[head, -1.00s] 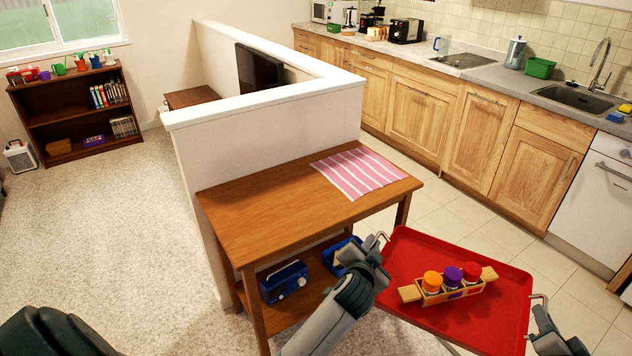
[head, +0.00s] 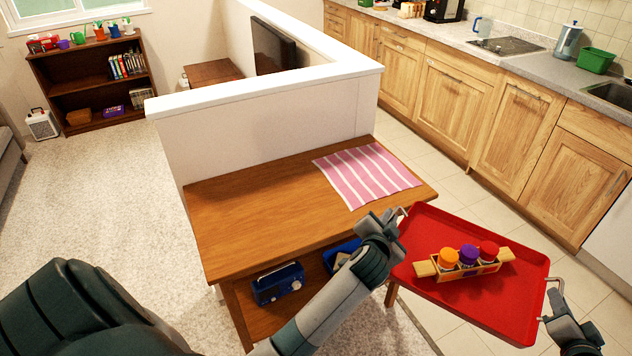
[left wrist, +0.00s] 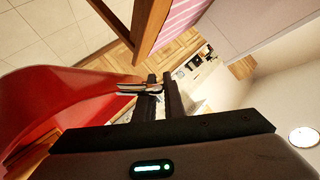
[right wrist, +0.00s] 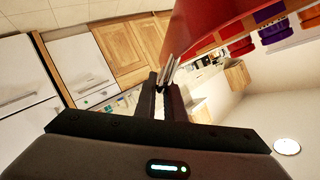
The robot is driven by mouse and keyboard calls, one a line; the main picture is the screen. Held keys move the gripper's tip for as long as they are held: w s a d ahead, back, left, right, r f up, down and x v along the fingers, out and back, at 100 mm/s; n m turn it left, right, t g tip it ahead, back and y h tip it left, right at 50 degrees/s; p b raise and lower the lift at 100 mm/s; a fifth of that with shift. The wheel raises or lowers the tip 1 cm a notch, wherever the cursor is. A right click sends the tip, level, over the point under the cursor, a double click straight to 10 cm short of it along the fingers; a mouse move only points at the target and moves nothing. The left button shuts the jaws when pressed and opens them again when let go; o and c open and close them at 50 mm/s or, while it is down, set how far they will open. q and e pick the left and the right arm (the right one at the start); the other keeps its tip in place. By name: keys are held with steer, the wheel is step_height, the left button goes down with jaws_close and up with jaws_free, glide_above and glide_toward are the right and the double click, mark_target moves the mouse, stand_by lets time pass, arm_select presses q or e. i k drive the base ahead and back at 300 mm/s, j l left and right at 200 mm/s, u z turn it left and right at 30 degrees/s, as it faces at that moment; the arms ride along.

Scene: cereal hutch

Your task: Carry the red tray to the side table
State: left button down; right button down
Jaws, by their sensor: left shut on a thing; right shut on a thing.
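The red tray (head: 440,222) is held up off the floor between my two grippers, just right of the side table. A wooden caddy (head: 427,268) with orange-, purple- and red-topped jars stands on it. My left gripper (head: 400,213) is shut on the metal handle at the tray's left side; the left wrist view shows the jaws (left wrist: 150,88) on it. My right gripper (head: 548,318) is shut on the right handle, also seen in the right wrist view (right wrist: 165,88). The side table (head: 250,215) is wooden, with a pink striped cloth (head: 365,175) on its right back part.
The tabletop left of the cloth is bare. A blue radio (head: 278,284) and a blue bin (head: 342,254) sit on the lower shelf. A white half wall (head: 270,130) stands behind the table. Kitchen cabinets (head: 450,105) line the right, with tiled floor between.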

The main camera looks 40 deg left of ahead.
mark_target(266, 203)
steer(key=i+u, duration=0.1)
steer(key=i, duration=1.05)
steer(key=u, duration=1.95)
